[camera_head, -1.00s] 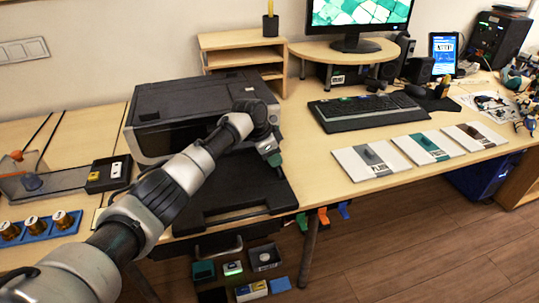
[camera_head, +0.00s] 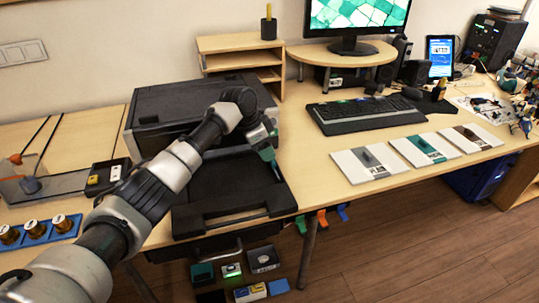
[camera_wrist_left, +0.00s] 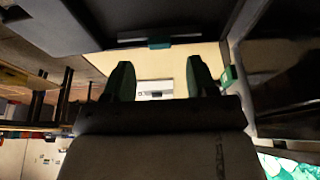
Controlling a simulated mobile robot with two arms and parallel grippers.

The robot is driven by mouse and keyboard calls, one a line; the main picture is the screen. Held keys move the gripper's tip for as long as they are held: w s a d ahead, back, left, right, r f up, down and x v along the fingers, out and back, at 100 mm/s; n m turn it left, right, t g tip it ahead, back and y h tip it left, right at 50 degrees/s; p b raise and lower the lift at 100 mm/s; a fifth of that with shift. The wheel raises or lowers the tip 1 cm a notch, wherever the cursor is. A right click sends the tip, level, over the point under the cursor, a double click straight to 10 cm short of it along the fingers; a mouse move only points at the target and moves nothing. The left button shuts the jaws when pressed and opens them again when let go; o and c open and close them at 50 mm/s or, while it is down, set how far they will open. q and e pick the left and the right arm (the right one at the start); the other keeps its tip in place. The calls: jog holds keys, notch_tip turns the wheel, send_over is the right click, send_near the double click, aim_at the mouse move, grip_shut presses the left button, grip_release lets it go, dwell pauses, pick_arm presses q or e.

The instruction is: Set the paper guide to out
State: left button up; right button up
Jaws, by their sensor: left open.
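The black printer (camera_head: 165,105) stands on the desk, with its flat black tray (camera_head: 215,212) extending in front. My left gripper (camera_head: 275,172) is open above the right side of this tray. In the left wrist view, its two green-tipped fingers (camera_wrist_left: 158,80) are apart, with a pale surface visible between them. A small teal piece (camera_wrist_left: 159,42) sits on a dark edge beyond the fingers, and a green piece (camera_wrist_left: 228,76) lies just right of the right finger. I cannot tell which of these is the paper guide; in the head view my arm hides part of the tray.
A keyboard (camera_head: 365,113) and several cards, including a teal one (camera_head: 425,149), lie to the right. Coloured clips (camera_head: 322,218) hang at the desk's front edge. A blue rack of brass-coloured pots (camera_head: 35,231) and a small black box (camera_head: 107,176) stand to the left.

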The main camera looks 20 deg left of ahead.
pick_arm(q)
jog(key=v, duration=0.6)
jog(key=shift+f, duration=0.1)
pick_arm(e)
jog(key=shift+s+d+f, duration=0.1)
jog(key=shift+s+f, duration=0.05)
jog(key=shift+s, duration=0.3)
jog(key=shift+s+d+f, duration=0.1)
jog(key=shift+s, duration=0.35)
jog(key=shift+a, duration=0.1)
